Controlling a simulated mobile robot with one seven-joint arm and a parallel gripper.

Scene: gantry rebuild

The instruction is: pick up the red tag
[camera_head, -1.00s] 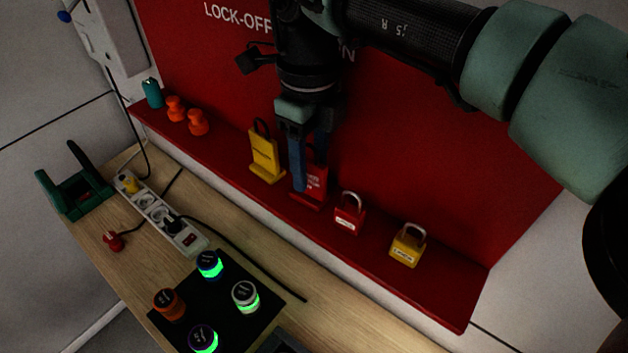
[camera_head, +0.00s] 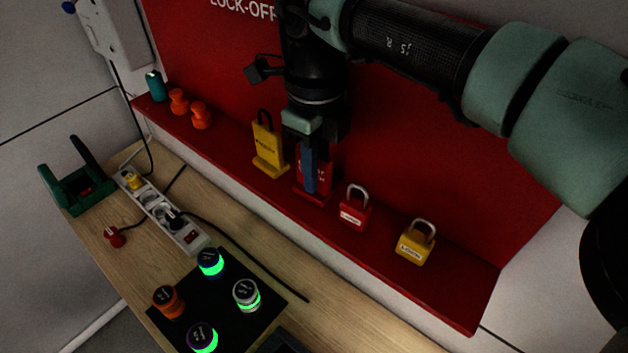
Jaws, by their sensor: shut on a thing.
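The red tag (camera_head: 326,182) stands upright on the red shelf, between a yellow tag (camera_head: 267,147) on its left and a red padlock (camera_head: 354,210) on its right. My gripper (camera_head: 310,185) points down over the red tag, and its blue finger covers part of the tag's face. The gripper is shut on the red tag. The tag's upper part is hidden behind the fingers. Its base appears still at the shelf; I cannot tell whether it is lifted clear.
The red shelf (camera_head: 455,297) also holds a yellow padlock (camera_head: 415,244), two orange pieces (camera_head: 201,116) and a teal cylinder (camera_head: 155,86). Below, the wooden bench carries a power strip (camera_head: 160,208), a green holder (camera_head: 78,188) and a black panel with several lit buttons (camera_head: 246,295).

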